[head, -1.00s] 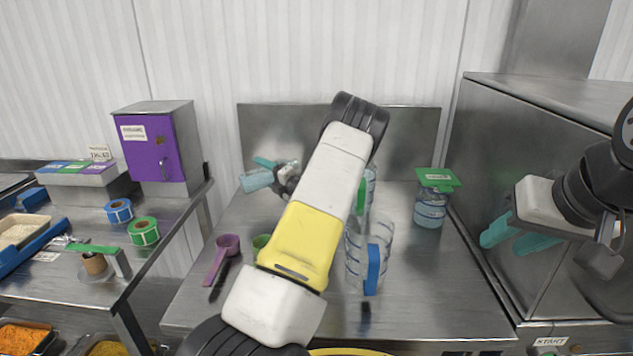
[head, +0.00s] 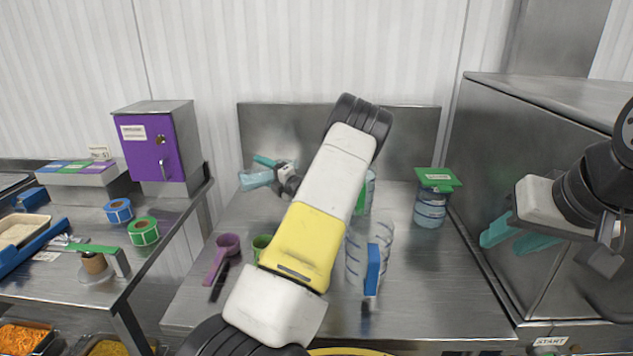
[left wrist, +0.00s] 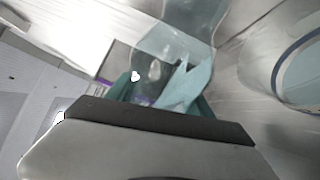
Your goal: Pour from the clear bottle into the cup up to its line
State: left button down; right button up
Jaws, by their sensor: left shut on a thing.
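My left gripper (head: 268,170) is shut on a clear bluish bottle (head: 254,181), held tilted nearly on its side over the back left of the steel table. The left wrist view shows the see-through bottle (left wrist: 160,45) between the teal fingers. A clear jug with a blue handle (head: 373,268) stands upright on the table, partly behind my left arm. Another clear vessel with a green handle (head: 370,190) stands behind it, mostly hidden. I cannot tell which is the cup. The left wrist view shows a clear vessel with a blue line (left wrist: 300,60) at right, apart from the bottle. My right gripper (head: 517,236) is open and empty at the right.
A green-lidded clear container (head: 431,208) stands at the table's back right. A purple scoop (head: 226,246) and a green scoop (head: 261,244) lie at the left. A steel cabinet (head: 550,150) bounds the right. The table's front right is clear.

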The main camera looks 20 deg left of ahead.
pick_arm(q)
jog(key=shift+r+m, duration=0.5)
jog(key=shift+r, duration=0.05)
dwell(1.1)
